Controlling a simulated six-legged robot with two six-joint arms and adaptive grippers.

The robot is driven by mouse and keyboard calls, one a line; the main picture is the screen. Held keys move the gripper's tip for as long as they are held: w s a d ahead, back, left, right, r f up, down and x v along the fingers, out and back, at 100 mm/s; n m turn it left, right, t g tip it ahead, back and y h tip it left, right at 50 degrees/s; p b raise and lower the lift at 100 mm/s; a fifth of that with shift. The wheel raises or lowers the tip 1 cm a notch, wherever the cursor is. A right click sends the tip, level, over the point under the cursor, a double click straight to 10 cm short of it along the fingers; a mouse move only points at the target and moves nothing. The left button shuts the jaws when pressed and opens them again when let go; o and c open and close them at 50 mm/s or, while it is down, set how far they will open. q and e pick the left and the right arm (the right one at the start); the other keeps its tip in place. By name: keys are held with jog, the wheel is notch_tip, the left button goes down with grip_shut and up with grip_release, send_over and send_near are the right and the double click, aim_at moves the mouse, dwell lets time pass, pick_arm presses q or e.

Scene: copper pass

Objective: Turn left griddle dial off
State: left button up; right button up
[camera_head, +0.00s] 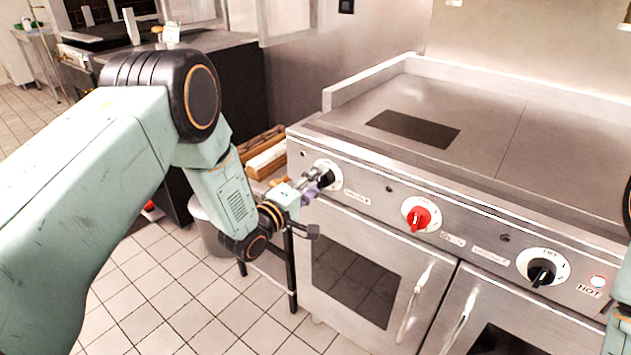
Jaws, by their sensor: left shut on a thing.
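The griddle (480,110) is a stainless steel unit with a flat top and a sloped front panel on the right. Its left dial (327,174) has a black knob on a white round plate, at the left end of the panel. My left gripper (318,181) is at this dial, shut on its knob. The gripper's fingers hide part of the knob and plate, so the pointer's direction cannot be read. Of my right arm only a sliver shows at the right edge; its gripper is out of view.
Oven doors with upright handles (413,303) are below. A grey bin (211,232) stands behind my left forearm. Tiled floor is clear at the lower left.

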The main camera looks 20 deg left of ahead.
pick_arm(q)
jog(key=shift+n, duration=0.8)
jog(key=o, duration=1.1)
jog(key=shift+o, duration=0.2)
jog(key=shift+s, duration=0.1)
jog(key=v, duration=1.1)
jog(key=shift+s+a, duration=0.15)
jog(key=shift+s, duration=0.25)
